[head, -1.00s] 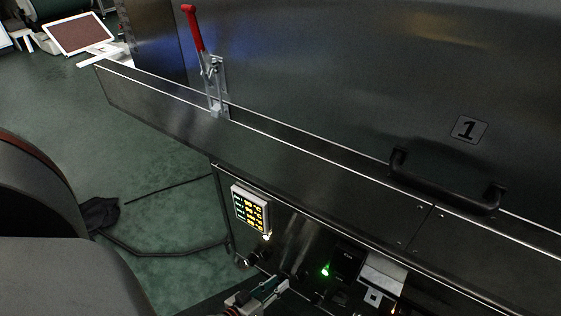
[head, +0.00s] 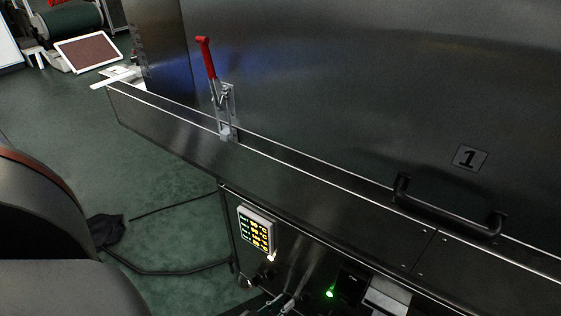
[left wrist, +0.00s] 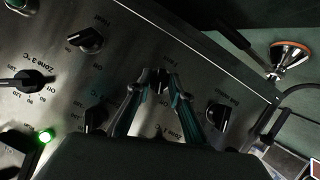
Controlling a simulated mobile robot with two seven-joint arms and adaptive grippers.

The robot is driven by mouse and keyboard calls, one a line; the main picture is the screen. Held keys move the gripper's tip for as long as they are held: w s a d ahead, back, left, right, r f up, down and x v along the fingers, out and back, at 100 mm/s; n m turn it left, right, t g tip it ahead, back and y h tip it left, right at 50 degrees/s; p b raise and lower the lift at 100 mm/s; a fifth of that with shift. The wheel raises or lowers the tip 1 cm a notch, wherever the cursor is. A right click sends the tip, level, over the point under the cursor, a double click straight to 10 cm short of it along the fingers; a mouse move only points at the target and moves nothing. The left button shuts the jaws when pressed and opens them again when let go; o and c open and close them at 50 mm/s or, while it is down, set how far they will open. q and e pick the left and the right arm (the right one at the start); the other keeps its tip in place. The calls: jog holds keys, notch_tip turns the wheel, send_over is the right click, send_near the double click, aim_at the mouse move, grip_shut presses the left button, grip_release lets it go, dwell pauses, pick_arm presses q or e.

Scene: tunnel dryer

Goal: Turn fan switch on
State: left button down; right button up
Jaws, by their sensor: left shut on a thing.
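In the left wrist view, a control panel (left wrist: 125,50) carries several black rotary knobs with upside-down labels. My left gripper (left wrist: 160,82) has its two fingertips closed on the sides of a small dark knob (left wrist: 160,77), which takes to be the fan switch. The short label above it is too small to read surely. The fingers hide part of this knob. In the head view, my left gripper (head: 285,303) is at the bottom edge, against the front panel below the display (head: 257,230). The knob cannot be made out there. My right gripper is not in view.
A knob (left wrist: 89,40) sits left of my fingers and another (left wrist: 218,118) right of them. A green lamp (left wrist: 47,135) glows at lower left. In the head view, a red-handled clamp (head: 207,60) and black door handle (head: 450,210) are above the panel.

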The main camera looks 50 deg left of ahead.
aim_at(290, 284)
pick_arm(q)
jog(key=c, duration=2.1)
grip_release()
jog(key=shift+c, duration=0.2)
jog(key=shift+r, duration=0.15)
jog(key=shift+r, duration=4.85)
